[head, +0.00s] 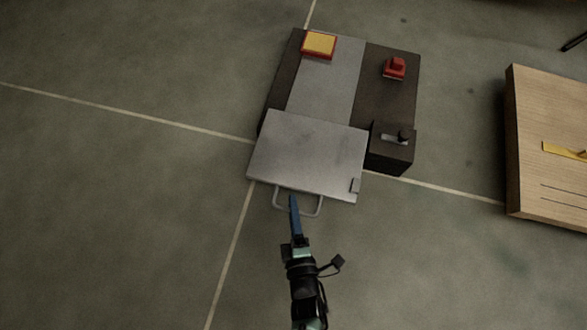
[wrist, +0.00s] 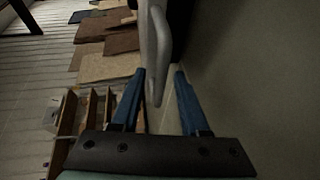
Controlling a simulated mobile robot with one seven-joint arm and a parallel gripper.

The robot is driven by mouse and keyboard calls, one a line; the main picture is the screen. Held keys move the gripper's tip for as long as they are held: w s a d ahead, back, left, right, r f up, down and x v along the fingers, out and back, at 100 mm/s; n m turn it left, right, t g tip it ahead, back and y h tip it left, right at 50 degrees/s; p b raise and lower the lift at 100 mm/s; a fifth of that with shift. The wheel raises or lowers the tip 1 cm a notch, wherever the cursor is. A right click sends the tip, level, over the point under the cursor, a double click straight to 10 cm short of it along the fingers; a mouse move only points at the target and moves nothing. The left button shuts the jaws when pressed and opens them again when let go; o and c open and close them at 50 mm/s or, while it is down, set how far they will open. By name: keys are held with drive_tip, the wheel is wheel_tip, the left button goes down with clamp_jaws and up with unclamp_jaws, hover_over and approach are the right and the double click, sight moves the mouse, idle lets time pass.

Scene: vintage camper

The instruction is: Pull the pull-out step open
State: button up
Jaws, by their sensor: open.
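The pull-out step (head: 310,155) is a flat grey metal plate jutting from the front of a dark box with a grey middle band. A looped grey handle (head: 319,207) is on its near edge. My gripper (head: 293,200) is at the handle, seen edge-on in the head view, with its blue fingers over the loop. In the wrist view my gripper (wrist: 160,72) is open, and the handle (wrist: 155,60) passes between the fingertips, closer to the left finger. I cannot tell whether they touch. The handle's part under the fingers is hidden in the head view.
On the box are a yellow-topped red block (head: 319,44) and a red knob-like part (head: 394,67). A small dark block with a latch (head: 396,138) stands beside the step. A wooden panel (head: 550,110) is at the right. The floor before the step is clear.

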drive_tip(key=s+d+r+p, duration=0.1)
drive_tip(key=s+p, duration=0.3)
drive_tip(key=s, duration=0.8)
drive_tip(key=shift+s+r+p, duration=0.35)
drive_tip(key=shift+r+p, duration=0.05)
drive_tip(key=shift+r, duration=0.25)
